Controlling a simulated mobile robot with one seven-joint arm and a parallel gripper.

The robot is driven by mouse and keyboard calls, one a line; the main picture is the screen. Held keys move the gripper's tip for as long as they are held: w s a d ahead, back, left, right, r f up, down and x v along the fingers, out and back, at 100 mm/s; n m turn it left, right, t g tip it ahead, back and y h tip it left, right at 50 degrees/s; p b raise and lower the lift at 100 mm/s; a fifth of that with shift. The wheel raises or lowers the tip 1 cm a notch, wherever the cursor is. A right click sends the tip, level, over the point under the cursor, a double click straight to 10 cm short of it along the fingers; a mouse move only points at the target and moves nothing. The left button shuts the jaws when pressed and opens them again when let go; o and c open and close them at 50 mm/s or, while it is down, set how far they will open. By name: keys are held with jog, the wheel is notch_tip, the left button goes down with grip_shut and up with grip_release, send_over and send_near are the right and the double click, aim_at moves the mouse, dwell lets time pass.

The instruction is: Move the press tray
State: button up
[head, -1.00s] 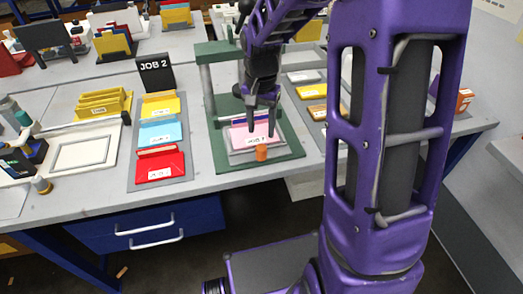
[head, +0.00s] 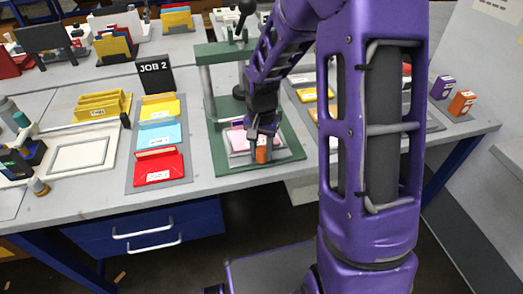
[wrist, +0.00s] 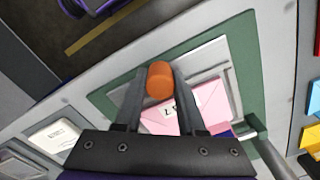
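The press tray (head: 239,159) is a light grey plate on the green press base, with a pink labelled card (wrist: 205,105) lying on it. An orange upright knob (head: 261,156) stands at the tray's front edge. My gripper (wrist: 161,72) points down at the knob, with its dark fingers on either side of it in the wrist view. The fingers look apart, and I see no clear grip on the knob. In the head view my gripper hides part of the card and tray.
The green press frame (head: 212,95) with its post and lever rises behind the tray. A grey board with red, blue and yellow folders (head: 159,135) lies to the left. Orange (head: 462,103) and purple boxes stand at the right.

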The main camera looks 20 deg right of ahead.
grip_shut()
dwell(1.1)
